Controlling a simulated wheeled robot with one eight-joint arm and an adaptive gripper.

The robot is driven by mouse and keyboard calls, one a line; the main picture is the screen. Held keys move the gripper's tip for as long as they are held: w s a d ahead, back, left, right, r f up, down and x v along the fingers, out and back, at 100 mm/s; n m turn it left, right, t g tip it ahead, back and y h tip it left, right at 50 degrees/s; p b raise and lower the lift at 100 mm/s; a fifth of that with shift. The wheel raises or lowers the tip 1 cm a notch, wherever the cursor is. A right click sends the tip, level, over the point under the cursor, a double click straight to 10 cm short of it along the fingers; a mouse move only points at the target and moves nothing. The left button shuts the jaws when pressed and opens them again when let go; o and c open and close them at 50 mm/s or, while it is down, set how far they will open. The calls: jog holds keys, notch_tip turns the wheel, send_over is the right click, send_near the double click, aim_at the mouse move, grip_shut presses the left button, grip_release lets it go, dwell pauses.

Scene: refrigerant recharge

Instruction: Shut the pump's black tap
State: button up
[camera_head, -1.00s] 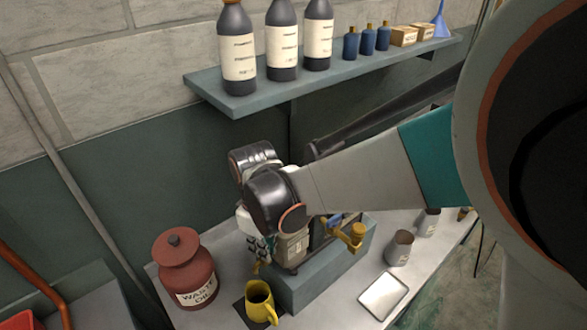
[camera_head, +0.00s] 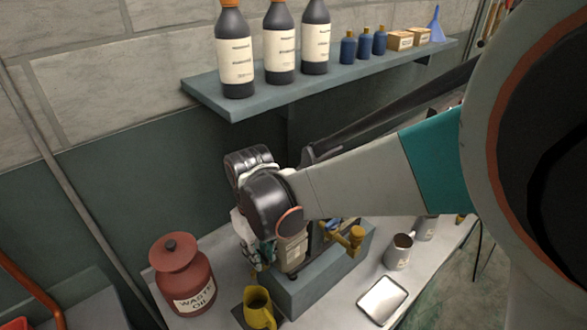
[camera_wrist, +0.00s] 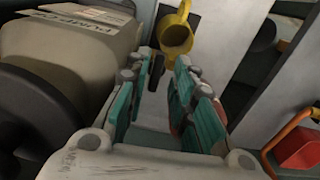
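The pump (camera_wrist: 70,50) is a pale beige body with a label, at the left of the wrist view. In the head view the pump (camera_head: 293,250) stands on a grey-blue block, partly hidden by my arm. A small black piece (camera_wrist: 157,72), which looks like the black tap, shows between my fingertips, closer to the left finger. I cannot tell whether they touch. My gripper (camera_wrist: 155,80) has teal-padded fingers that are apart, with a gap between them. In the head view my gripper (camera_head: 262,255) is beside the pump's left side, above the yellow jug (camera_head: 258,310).
A red waste oil jar (camera_head: 182,278) stands left on the bench. A metal mug (camera_head: 398,252) and a shallow tray (camera_head: 382,298) are at the right. A shelf (camera_head: 240,105) with bottles hangs behind. The yellow jug also shows beyond my fingers in the wrist view (camera_wrist: 177,35).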

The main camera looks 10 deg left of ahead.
aim_at(263, 254)
jog(key=shift+w+d, duration=0.1)
jog(key=shift+w, duration=0.15)
dwell(0.3)
jog(key=shift+r+p, duration=0.35)
jog(key=shift+r, duration=0.15)
notch_tip(263, 254, up, 4)
jog(key=shift+d+f+p, duration=0.1)
jog(key=shift+p, duration=1.15)
jog(key=r+p, duration=0.2)
jog(key=r, duration=0.2)
jog(key=shift+s+r, duration=0.15)
jog(key=shift+s, duration=0.05)
jog(key=shift+p, duration=0.3)
